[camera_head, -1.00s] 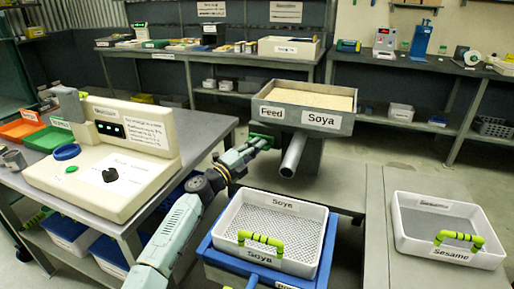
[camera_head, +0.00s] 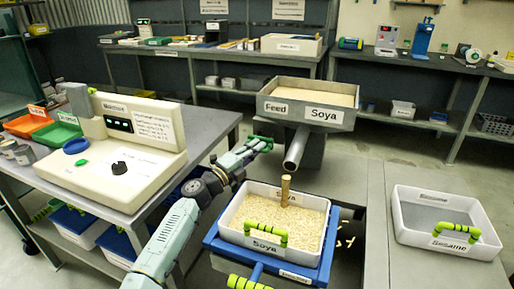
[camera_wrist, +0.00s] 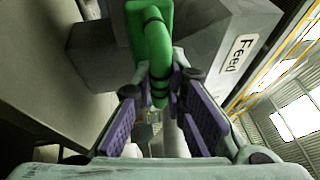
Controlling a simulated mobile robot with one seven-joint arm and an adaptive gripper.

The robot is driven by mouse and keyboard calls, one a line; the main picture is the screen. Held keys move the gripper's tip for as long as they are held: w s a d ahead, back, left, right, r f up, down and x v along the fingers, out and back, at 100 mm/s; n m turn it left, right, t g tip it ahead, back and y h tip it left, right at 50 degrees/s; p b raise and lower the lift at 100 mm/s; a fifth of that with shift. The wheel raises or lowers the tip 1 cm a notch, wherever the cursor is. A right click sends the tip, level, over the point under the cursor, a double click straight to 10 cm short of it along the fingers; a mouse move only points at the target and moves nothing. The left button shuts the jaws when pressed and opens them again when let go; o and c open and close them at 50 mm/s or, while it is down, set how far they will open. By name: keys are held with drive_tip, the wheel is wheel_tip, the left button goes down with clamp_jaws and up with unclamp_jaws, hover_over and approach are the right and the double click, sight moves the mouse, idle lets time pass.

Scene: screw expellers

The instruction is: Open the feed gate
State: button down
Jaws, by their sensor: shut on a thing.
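The feed hopper (camera_head: 336,115), marked Feed and Soya, stands at centre with pale material inside. Its spout (camera_head: 296,149) points down toward the front. The green feed gate handle (camera_wrist: 152,35) sits at the hopper's left side. My gripper (camera_wrist: 158,92) is shut on this handle; in the head view it is beside the hopper and the handle is mostly hidden. A short tan stream (camera_head: 285,190) stands below the spout's mouth, over the white Soya tray (camera_head: 237,214). Beige grain covers the tray's floor.
The Soya tray sits in a blue holder (camera_head: 325,262); some grains lie spilled to its right. A white Sesame tray (camera_head: 402,240) rests on the right bench. A cream control machine (camera_head: 110,165) stands on the left table.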

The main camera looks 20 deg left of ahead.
drive_tip(key=c, duration=1.6)
unclamp_jaws()
drive_tip(key=v, duration=1.2)
